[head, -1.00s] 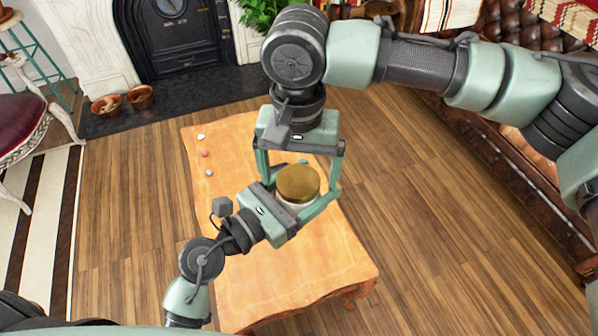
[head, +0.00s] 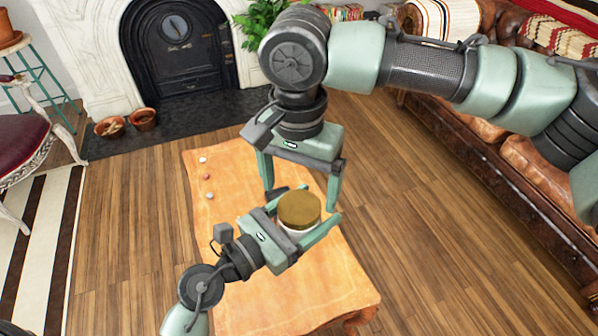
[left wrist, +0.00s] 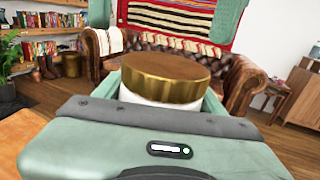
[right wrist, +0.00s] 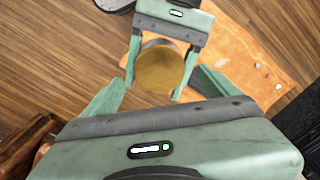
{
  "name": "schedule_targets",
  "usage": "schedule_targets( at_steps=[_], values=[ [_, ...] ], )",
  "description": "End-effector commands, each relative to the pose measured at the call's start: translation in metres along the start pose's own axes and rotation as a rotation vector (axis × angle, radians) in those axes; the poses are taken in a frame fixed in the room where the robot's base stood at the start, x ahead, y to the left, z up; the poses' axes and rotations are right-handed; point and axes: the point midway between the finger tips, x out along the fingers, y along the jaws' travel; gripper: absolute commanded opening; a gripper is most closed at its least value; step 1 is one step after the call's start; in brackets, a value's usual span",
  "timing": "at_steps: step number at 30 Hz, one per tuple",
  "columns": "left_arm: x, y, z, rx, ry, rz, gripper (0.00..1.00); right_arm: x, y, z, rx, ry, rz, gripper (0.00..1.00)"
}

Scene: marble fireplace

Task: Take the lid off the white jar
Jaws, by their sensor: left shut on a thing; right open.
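The white jar (head: 298,230) has a round gold lid (head: 299,209) seated on top. My left gripper (head: 308,217) is shut on the jar's white body and holds it upright over the table. In the left wrist view the lid (left wrist: 166,75) sits on the jar (left wrist: 150,101). My right gripper (head: 301,198) is open above the lid, fingers pointing down. In the right wrist view the lid (right wrist: 160,68) lies beyond and between the spread fingers. The right fingers (left wrist: 163,25) also show above the lid in the left wrist view, apart from it.
The orange-brown wooden table (head: 225,215) is below, with several small pebble-like items (head: 206,177) at its far left. A brown leather sofa (head: 480,160) stands to the right. A black fireplace (head: 178,45) is behind. Wooden floor (head: 130,230) lies open around the table.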

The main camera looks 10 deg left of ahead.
Motion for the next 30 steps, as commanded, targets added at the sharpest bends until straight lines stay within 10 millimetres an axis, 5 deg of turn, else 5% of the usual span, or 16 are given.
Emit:
schedule_targets(
  at_steps=[7,18,19,26,30],
  values=[
    [0.0,0.0,0.001,0.0,-0.003,0.0,0.0,0.032,0.0,0.0,-0.001,-0.001,0.001,0.89],
    [0.0,0.0,0.001,0.0,-0.003,0.0,0.0,0.039,0.0,0.0,-0.001,-0.001,0.0,0.89],
    [0.0,0.0,0.001,0.0,-0.003,0.0,0.0,0.039,0.0,0.0,-0.001,-0.001,0.0,0.86],
    [0.0,0.0,0.001,0.0,-0.003,0.0,0.0,0.038,0.0,0.0,-0.001,0.0,0.0,0.23],
    [0.0,0.0,0.001,0.0,-0.003,0.0,0.0,0.039,0.0,0.0,-0.064,-0.001,0.0,0.21]
  ],
)
